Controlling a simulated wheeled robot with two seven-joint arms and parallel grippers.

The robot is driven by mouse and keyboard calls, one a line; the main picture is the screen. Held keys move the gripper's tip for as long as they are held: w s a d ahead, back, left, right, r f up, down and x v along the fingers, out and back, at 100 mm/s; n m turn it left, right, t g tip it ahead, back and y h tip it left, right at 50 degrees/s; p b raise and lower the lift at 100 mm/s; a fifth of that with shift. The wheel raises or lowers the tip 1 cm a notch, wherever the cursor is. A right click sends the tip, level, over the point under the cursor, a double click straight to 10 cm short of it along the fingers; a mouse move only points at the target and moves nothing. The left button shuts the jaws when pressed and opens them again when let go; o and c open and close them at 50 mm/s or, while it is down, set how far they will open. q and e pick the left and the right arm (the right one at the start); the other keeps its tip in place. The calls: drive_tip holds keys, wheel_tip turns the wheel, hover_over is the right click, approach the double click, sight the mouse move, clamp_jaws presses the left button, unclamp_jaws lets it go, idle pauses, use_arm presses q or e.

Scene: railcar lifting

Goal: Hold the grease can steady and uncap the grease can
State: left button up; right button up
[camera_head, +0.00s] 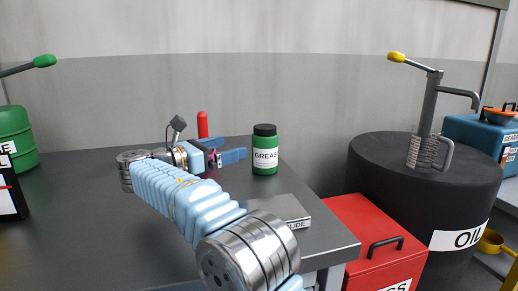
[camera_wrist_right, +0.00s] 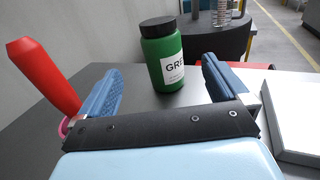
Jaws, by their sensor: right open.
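The green grease can (camera_head: 265,158), with a white label, stands upright on the dark table. Its black cap (camera_head: 265,130) is on top. The can (camera_wrist_right: 165,70) and cap (camera_wrist_right: 157,27) also show in the right wrist view. My right gripper (camera_head: 229,150) is left of the can, its blue fingers pointing towards it. In the wrist view my right gripper (camera_wrist_right: 160,64) is open, and the can stands just beyond and between the fingertips, apparently untouched. My left gripper is out of view.
A red handle (camera_head: 202,124) rises behind my right gripper. A flat grey box (camera_head: 284,211) lies near the table's right edge. A green container (camera_head: 16,137) stands at left. Beyond the table are a red cabinet (camera_head: 365,224) and a black oil drum (camera_head: 385,172) with a pump (camera_head: 427,112).

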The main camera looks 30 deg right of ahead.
sight(265, 138)
drive_tip(key=d, duration=0.4)
drive_tip(key=w+d, duration=0.1)
drive_tip(key=d, duration=0.3)
drive_tip(key=w+d, duration=0.1)
drive_tip(key=d, duration=0.3)
drive_tip(key=shift+d+f, duration=0.1)
drive_tip(key=shift+d, duration=0.3)
drive_tip(key=c, duration=1.2)
drive_tip(key=shift+c, duration=0.3)
